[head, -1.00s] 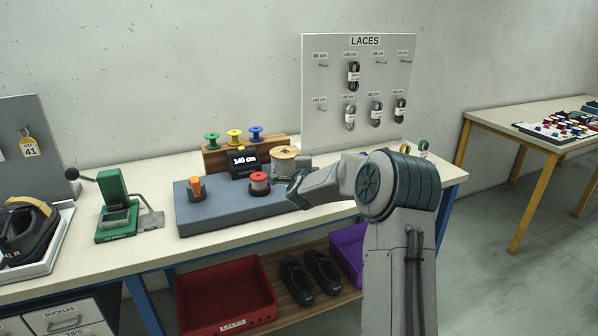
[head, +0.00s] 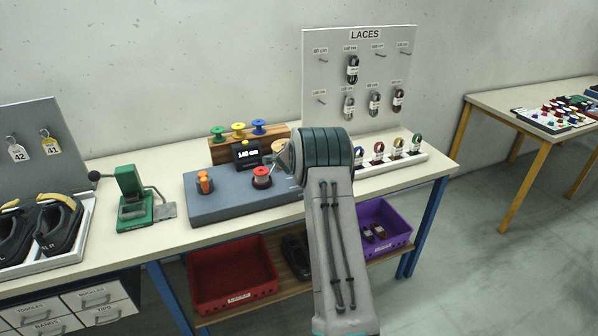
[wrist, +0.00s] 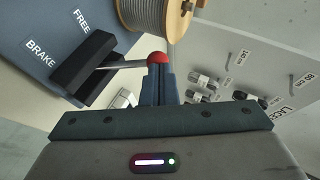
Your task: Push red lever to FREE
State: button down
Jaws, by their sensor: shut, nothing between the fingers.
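The red-balled lever (wrist: 157,58) shows in the wrist view, its thin metal rod running left to a black slotted block (wrist: 84,66). The words BRAKE (wrist: 41,54) and FREE (wrist: 82,19) are printed on the blue-grey base beside the block. My gripper (wrist: 158,72) is shut and empty, its fingertips right at the red ball; I cannot tell whether they touch it. Which end of the slot the rod stands at is not clear. In the head view my gripper (head: 280,158) is over the blue-grey unit (head: 225,204), and my arm hides the lever.
A spool of grey cord (wrist: 158,14) stands close to the ball. A red-topped piece (head: 261,173), an orange piece (head: 204,183) and a display reading 140 cm (head: 246,154) are near my gripper. The LACES board (head: 350,75) stands behind.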

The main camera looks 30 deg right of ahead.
jog(key=shift+w+a+p, duration=0.1)
jog(key=shift+w+p, duration=0.2)
jog(key=shift+p, duration=0.05)
dwell(0.5)
jog(key=r+b+v, duration=0.1)
jog(key=b+v, duration=0.1)
jog(key=v, duration=1.2)
jog(key=shift+w+b, duration=0.25)
jog(key=shift+b, duration=0.15)
